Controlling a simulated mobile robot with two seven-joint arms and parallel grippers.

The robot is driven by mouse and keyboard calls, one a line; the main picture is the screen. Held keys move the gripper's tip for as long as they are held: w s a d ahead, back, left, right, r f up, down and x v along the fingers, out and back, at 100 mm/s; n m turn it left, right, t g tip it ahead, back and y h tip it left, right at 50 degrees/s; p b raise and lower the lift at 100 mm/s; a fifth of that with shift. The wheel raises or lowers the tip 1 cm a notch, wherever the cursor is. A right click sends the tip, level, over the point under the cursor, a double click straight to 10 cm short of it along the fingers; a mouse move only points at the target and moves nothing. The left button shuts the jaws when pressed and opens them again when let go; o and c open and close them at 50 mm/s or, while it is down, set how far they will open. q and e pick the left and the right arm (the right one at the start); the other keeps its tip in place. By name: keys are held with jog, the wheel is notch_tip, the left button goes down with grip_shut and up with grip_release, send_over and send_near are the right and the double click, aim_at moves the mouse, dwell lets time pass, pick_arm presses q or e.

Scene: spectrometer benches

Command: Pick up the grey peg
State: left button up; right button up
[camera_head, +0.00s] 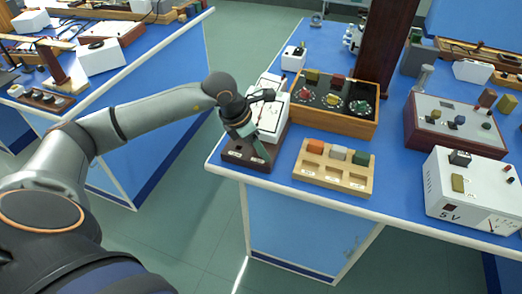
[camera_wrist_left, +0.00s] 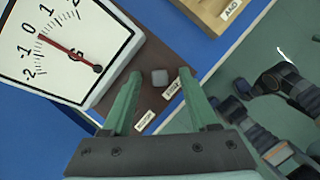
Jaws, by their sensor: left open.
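A small grey peg (camera_wrist_left: 160,77) shows in the left wrist view on the dark brown base (camera_wrist_left: 152,48) of a white dial meter (camera_wrist_left: 65,45). It lies between the fingertips of my left gripper (camera_wrist_left: 159,73), which is open, with a gap on both sides. In the head view my left gripper (camera_head: 257,148) is low over the brown base at the blue bench's corner. That peg cannot be made out there. Another light grey block (camera_head: 338,152) sits in a wooden tray (camera_head: 330,181), between an orange and a green block. My right gripper is not in view.
A wooden box with round dials (camera_head: 333,103) stands behind the tray. A white 5 V supply (camera_head: 470,195) and a brown-sided panel (camera_head: 455,125) stand to the right. The blue bench's front edge (camera_head: 300,196) is close by. Another bench is at the left.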

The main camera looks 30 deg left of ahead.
pick_arm(q)
jog(key=shift+f, duration=0.1)
jog(key=shift+c, duration=0.2)
grip_shut()
dwell(0.4)
